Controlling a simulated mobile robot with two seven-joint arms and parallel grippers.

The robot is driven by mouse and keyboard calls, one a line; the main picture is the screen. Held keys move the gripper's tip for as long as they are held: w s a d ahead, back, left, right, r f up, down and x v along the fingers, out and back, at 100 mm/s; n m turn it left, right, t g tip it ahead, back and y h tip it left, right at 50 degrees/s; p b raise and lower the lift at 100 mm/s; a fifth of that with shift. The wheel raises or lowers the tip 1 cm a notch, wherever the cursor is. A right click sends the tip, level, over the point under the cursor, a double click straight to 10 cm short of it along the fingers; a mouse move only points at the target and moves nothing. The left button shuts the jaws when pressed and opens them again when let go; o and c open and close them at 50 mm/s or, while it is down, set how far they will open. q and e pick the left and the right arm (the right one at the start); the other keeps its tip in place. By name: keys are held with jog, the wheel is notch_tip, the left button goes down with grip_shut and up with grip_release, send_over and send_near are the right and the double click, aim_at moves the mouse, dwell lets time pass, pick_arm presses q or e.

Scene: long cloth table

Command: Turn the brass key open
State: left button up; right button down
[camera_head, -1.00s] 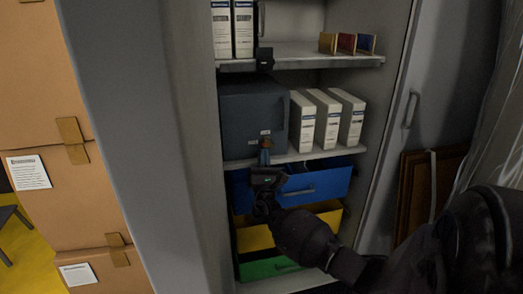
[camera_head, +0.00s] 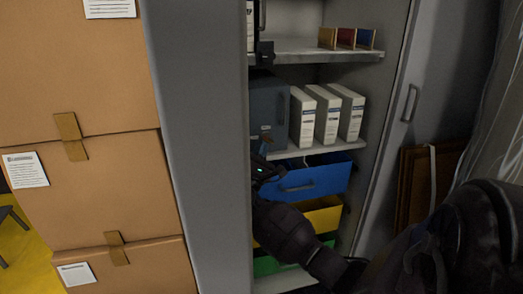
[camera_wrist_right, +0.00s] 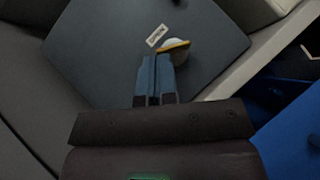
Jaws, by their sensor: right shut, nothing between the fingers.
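A dark blue-grey lockbox (camera_head: 265,97) stands on the cabinet's middle shelf, its left part hidden by the grey panel. In the right wrist view its face (camera_wrist_right: 110,35) fills the upper middle, with a small white label (camera_wrist_right: 156,35). A pale round piece with a brass-yellow edge (camera_wrist_right: 178,47), apparently the key, sits on that face below and right of the label. My right gripper (camera_wrist_right: 155,62) is shut and empty, its blue fingertips just left of and below this piece; contact cannot be told. In the head view the right gripper (camera_head: 266,146) is before the box's lower part. My left gripper is out of view.
White binders (camera_head: 326,117) stand right of the lockbox. A blue drawer (camera_head: 318,180) juts out below, above yellow (camera_head: 325,218) and green ones. A grey panel (camera_head: 200,150) and cardboard boxes (camera_head: 80,90) stand left. An open door (camera_head: 440,80) is at right.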

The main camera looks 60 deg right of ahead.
jog(key=shift+r, duration=0.45)
jog(key=shift+a+r, duration=0.1)
jog(key=shift+r, duration=0.85)
jog(key=shift+f, duration=0.1)
dwell(1.2)
